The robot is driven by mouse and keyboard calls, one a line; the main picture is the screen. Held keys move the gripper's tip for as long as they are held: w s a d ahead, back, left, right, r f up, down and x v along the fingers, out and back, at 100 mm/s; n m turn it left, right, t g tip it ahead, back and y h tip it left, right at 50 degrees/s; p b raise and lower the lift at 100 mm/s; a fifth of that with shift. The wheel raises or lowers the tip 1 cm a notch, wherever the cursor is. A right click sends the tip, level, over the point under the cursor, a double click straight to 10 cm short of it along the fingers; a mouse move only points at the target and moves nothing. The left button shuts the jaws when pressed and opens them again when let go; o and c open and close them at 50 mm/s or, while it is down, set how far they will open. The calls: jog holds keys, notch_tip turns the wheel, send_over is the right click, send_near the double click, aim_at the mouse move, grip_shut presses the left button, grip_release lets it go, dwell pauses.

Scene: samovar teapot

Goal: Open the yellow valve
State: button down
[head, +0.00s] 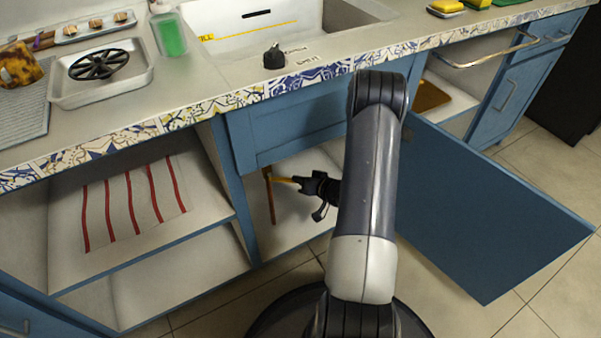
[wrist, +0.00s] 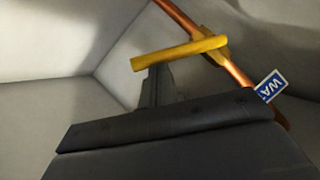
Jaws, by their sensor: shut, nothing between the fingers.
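The yellow valve (head: 284,180) is a lever handle on a copper pipe (head: 269,200) inside the open cabinet under the sink. In the wrist view the yellow lever (wrist: 180,53) sticks out to the left, crosswise to the copper pipe (wrist: 178,17). My gripper (head: 301,184) is inside the cabinet opening, at the lever's free end. In the wrist view my gripper's fingers (wrist: 155,82) are shut and empty, just below the lever in the picture. The lever partly hides the fingertips, and I cannot tell whether they touch it.
A blue cabinet door (head: 480,220) stands wide open on the right. A blue panel (head: 320,125) closes the top of the cabinet opening. A shelf with a red-striped cloth (head: 135,203) is to the left. A blue tag (wrist: 270,86) hangs by the pipe.

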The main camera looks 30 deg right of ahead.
jog(key=a+f+m+t+y+b, duration=0.2)
jog(key=a+f+m+y+b, duration=0.1)
jog(key=a+f+m+y, duration=0.1)
notch_tip(320, 180, down, 2)
jog(key=m+y, duration=0.1)
jog(key=m, duration=0.2)
jog(key=shift+a+b, duration=0.35)
jog(key=shift+a, duration=0.05)
jog(key=shift+s+a, duration=0.1)
jog(key=shift+a, duration=0.05)
dwell(0.5)
jog(key=shift+f, duration=0.1)
